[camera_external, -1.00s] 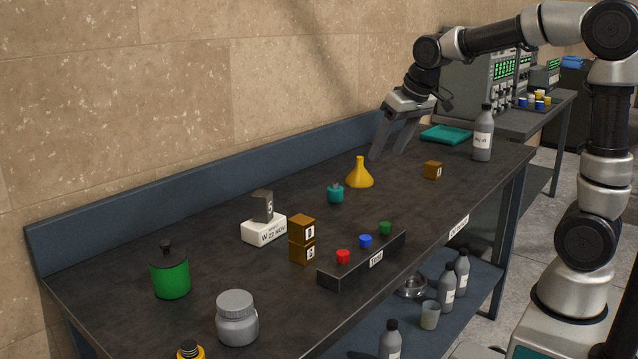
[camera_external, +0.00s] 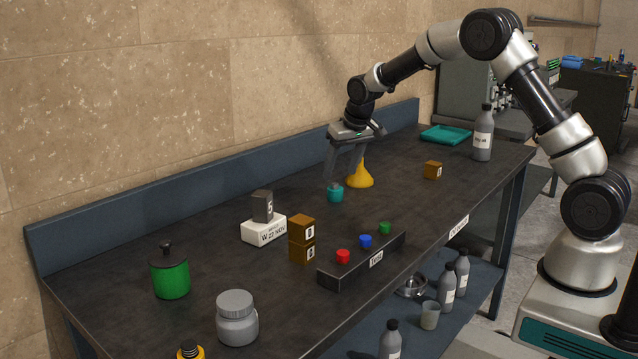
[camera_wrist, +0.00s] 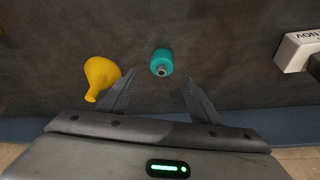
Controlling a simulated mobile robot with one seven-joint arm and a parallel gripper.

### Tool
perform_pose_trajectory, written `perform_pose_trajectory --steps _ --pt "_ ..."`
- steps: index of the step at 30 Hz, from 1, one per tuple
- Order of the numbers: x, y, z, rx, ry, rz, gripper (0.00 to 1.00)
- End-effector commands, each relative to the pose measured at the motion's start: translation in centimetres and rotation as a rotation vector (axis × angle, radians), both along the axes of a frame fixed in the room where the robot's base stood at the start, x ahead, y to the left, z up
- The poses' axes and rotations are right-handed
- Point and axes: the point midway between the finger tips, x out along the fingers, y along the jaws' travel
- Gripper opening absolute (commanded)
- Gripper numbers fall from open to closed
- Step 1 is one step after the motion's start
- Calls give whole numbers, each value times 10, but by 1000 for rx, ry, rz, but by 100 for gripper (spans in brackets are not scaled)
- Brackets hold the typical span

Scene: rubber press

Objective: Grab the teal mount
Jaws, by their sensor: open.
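The teal mount (camera_external: 335,194) is a small teal cylinder with a grey stub on top, standing on the dark bench. In the wrist view the teal mount (camera_wrist: 161,60) lies just beyond the fingertips, in line with the gap between them. My gripper (camera_external: 344,178) is open and empty, pointing down above and close to the mount. In the wrist view my gripper (camera_wrist: 158,80) shows both fingers spread apart. No contact with the mount is visible.
A yellow funnel (camera_external: 360,175) stands close to the mount, beside one finger; it also shows in the wrist view (camera_wrist: 101,76). A white block (camera_external: 264,231) with a grey block, stacked brown cubes (camera_external: 302,240) and a button box (camera_external: 362,262) stand nearer the camera.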

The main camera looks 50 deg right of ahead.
Motion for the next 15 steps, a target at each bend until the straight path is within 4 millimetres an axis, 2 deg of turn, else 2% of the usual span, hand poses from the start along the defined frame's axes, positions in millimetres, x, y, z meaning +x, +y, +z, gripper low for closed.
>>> perform_pose_trajectory --steps 3,8,15 --pt "6 -2 -14 0 0 0 57" --pt "8 -3 -22 0 0 0 57" --pt "19 -4 -55 0 1 -1 57"
